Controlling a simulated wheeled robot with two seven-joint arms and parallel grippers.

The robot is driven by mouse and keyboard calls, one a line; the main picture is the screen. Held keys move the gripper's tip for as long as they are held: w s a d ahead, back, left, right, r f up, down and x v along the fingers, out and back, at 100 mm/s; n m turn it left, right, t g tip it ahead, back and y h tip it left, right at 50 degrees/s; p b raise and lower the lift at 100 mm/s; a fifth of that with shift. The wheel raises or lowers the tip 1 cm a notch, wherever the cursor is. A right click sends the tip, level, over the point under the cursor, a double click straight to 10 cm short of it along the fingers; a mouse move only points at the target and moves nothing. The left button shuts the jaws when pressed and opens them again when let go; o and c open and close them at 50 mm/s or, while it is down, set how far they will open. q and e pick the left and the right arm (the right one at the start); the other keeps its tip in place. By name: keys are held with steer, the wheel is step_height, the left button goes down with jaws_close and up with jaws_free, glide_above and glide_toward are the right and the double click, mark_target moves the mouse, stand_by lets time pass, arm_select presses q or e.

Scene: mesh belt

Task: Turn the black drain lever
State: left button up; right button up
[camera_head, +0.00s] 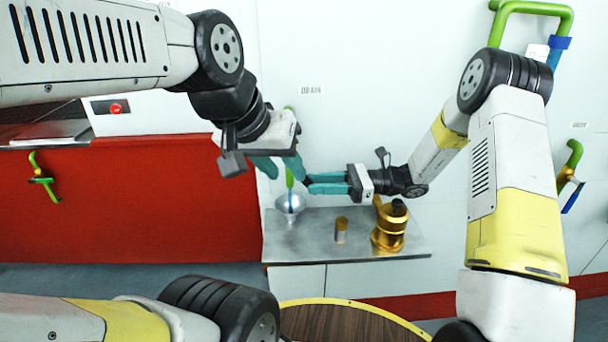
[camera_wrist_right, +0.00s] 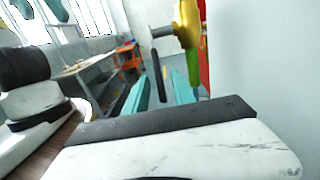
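The black drain lever (camera_wrist_right: 157,75) hangs from a gold valve (camera_wrist_right: 188,24) in the right wrist view. In the head view the valve and lever are hidden behind my left gripper (camera_head: 287,177), below the DRAIN label (camera_head: 311,91). My left gripper has its teal fingers spread. My right gripper (camera_head: 309,183) reaches in from the right, its fingers parted. In the right wrist view its fingers (camera_wrist_right: 158,88) stand on either side of the lever's lower end; I cannot tell whether they touch it.
A steel shelf (camera_head: 371,246) below holds a metal funnel (camera_head: 290,204), a small gold-topped cylinder (camera_head: 341,229) and a gold can (camera_head: 388,228). The two grippers are very close together. A green-handled valve (camera_head: 43,181) is on the red panel at left. A round wooden table (camera_head: 350,326) stands in front.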

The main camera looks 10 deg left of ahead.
mark_target(303, 184)
steer(key=x, duration=0.5)
steer(key=shift+a, duration=0.1)
jaws_close()
stand_by(1.3)
